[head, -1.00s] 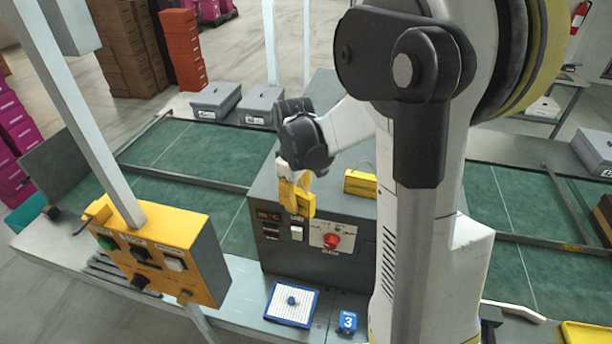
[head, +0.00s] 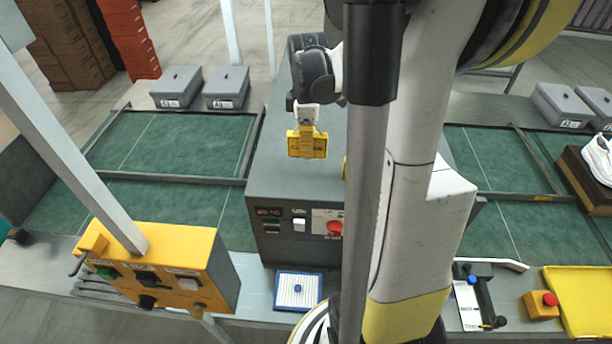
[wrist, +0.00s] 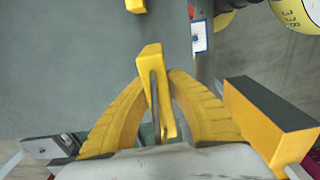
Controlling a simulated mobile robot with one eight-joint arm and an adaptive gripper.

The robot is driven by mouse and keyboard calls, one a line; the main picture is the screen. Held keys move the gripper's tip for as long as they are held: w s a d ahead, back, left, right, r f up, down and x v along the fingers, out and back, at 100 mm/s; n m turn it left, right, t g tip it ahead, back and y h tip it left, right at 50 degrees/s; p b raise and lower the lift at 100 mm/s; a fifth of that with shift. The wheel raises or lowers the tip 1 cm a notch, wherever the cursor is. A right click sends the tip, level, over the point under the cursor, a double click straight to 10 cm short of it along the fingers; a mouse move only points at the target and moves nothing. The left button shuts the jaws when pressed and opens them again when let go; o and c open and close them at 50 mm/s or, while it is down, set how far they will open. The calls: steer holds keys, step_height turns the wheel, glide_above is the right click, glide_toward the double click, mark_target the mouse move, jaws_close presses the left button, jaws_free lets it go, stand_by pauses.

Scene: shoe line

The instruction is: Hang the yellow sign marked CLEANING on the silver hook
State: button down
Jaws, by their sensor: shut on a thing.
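My gripper (head: 305,122) is shut on a small yellow sign (head: 307,146), which hangs below the fingers above the grey machine's top. Its dark lettering is too small to read. In the wrist view, the yellow fingers (wrist: 157,95) close around the sign (wrist: 150,58), seen nearly edge-on. A second yellow piece (head: 345,168) shows only as a sliver behind my arm, on the machine top. I cannot make out the silver hook in either view; my arm covers part of the middle of the head view.
The grey machine (head: 270,190) stands on the line, with green mats (head: 165,210) beside it. A yellow control box (head: 165,265) on a post stands front left. Grey lidded boxes (head: 176,88) are at the back left. A blue-edged pad (head: 298,290) lies in front.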

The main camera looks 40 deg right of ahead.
mark_target(306, 179)
step_height(306, 179, down, 9)
steer(key=shift+w+f, duration=0.1)
steer(key=shift+w, duration=0.05)
stand_by(0.4)
steer(key=c, duration=1.7)
jaws_free()
steer(key=shift+f+b, duration=0.1)
steer(key=shift+b, duration=0.25)
steer(key=shift+c, duration=0.2)
steer(key=o, duration=0.3)
steer(key=shift+o, duration=0.2)
